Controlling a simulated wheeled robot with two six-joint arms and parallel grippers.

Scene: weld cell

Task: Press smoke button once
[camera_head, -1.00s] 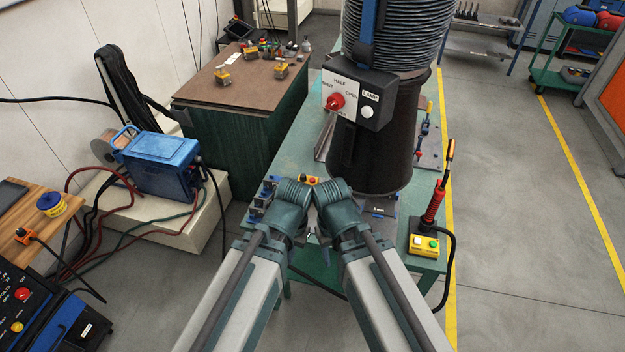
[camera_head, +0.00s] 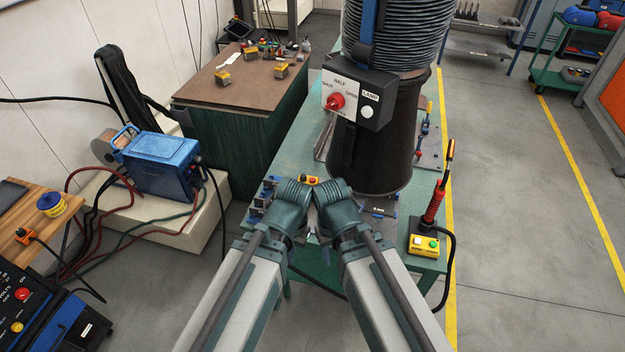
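No button with a readable smoke label shows. A black control box (camera_head: 378,86) hangs on the dark fume hood (camera_head: 372,150), with a red knob (camera_head: 335,101) marked SHUT, HALF and OPEN and a white round button (camera_head: 368,112) under a LAMP label. A yellow box (camera_head: 418,252) with a white and a green button (camera_head: 433,244) sits at the right front corner of the green table. A small yellow box with a red button (camera_head: 312,180) lies behind my wrists. My two arms come in from below, wrists close together over the table's front. Both grippers are hidden.
The green table (camera_head: 300,150) stands under the hood. A red-handled torch (camera_head: 433,205) stands upright behind the yellow button box, with a black cable hanging down. A blue welding machine (camera_head: 160,165) is at left.

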